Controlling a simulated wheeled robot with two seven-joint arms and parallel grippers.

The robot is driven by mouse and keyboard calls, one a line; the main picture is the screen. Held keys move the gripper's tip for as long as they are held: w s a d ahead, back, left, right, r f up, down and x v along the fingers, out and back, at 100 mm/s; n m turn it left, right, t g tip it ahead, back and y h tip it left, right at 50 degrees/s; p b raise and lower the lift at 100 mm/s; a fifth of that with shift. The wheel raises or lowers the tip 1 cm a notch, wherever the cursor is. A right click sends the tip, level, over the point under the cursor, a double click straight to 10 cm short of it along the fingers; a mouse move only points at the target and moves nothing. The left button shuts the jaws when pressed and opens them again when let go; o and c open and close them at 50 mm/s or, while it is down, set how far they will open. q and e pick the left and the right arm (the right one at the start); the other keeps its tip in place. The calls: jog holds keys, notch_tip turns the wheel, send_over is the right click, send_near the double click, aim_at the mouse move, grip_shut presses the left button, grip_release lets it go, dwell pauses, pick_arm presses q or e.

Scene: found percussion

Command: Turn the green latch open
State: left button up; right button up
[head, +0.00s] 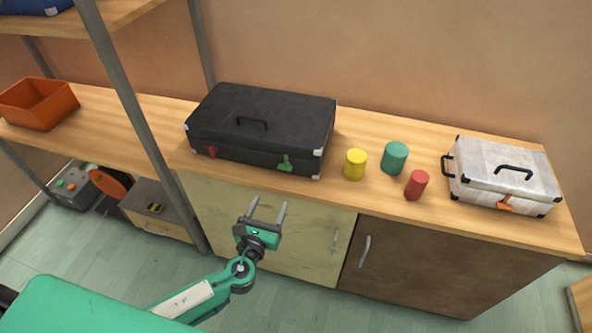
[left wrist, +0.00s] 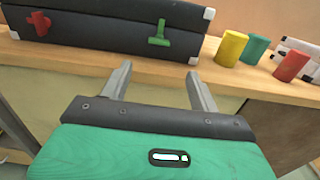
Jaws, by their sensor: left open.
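The green latch (head: 285,163) is on the front of the black case (head: 262,118), near its right corner. It also shows in the left wrist view (left wrist: 159,34), with a wide lower bar and a narrower stem above. A red latch (head: 211,151) is on the same front, to the left. The case lid is closed. My left gripper (head: 267,208) is open and empty, in front of the cabinet, below and a little left of the green latch and apart from it. In the left wrist view its fingers (left wrist: 158,82) point toward the case. My right gripper is not in view.
Right of the case stand a yellow cylinder (head: 355,164), a teal cylinder (head: 394,158) and a red cylinder (head: 416,185). A white case (head: 480,170) with an orange latch (head: 505,203) is at the right end. A metal shelf post (head: 140,125) rises left of the black case.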

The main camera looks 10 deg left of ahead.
aim_at(284, 170)
pick_arm(q)
jog(key=w+p, duration=0.1)
jog(key=w, duration=1.1)
jog(key=shift+w+d, duration=0.15)
jog(key=shift+w, duration=0.5)
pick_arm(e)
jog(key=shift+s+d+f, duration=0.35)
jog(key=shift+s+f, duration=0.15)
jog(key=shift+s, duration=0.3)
